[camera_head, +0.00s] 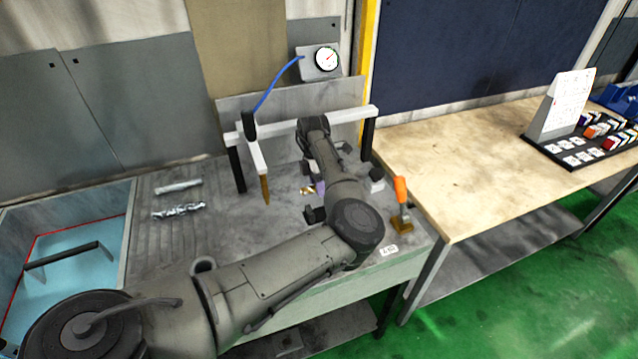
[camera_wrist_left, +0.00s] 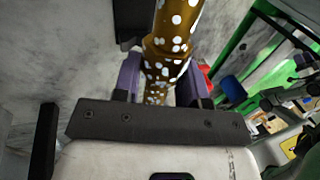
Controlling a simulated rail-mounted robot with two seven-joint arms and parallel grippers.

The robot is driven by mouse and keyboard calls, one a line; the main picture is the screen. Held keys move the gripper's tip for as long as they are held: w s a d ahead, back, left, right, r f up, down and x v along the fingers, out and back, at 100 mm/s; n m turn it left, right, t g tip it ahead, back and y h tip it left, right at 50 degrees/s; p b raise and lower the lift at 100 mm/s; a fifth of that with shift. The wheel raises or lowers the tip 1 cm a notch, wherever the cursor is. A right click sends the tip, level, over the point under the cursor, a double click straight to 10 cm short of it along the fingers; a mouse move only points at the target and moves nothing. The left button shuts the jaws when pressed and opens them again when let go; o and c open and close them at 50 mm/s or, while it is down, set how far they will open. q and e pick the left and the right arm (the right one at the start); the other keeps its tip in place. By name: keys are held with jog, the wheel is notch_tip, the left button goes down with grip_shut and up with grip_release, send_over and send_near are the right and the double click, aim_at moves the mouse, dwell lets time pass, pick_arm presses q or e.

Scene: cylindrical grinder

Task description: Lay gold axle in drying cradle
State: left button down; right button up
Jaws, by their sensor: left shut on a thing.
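My left gripper (camera_head: 317,188) is over the grey bench, mostly hidden behind my own forearm. In the left wrist view its two purple fingers (camera_wrist_left: 163,82) are shut on the gold axle (camera_wrist_left: 172,40), a stepped golden rod covered in white spots. In the head view only a small end of the gold axle (camera_head: 306,190) shows. Small dark blocks, one of them at the bench front (camera_head: 315,215), stand around the gripper; I cannot tell whether they belong to the drying cradle. My right gripper is not in view.
A white gantry bar (camera_head: 350,115) with a brass-tipped probe (camera_head: 265,188) stands left of my gripper. An orange-handled clamp (camera_head: 401,190) is at right. Two silver shafts (camera_head: 180,209) lie on the ribbed board, beside a blue-bottomed tank (camera_head: 75,250). The wooden table (camera_head: 470,150) has free room.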

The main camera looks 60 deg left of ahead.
pick_arm(q)
jog(key=shift+f+b, duration=2.9)
jog(key=shift+a+f, duration=0.1)
jog(key=shift+f, duration=0.9)
jog(key=c, duration=0.7)
grip_release()
jog(key=shift+o, duration=0.6)
jog(key=shift+f, duration=0.1)
jog(key=p+v, duration=0.3)
jog(key=v, duration=1.1)
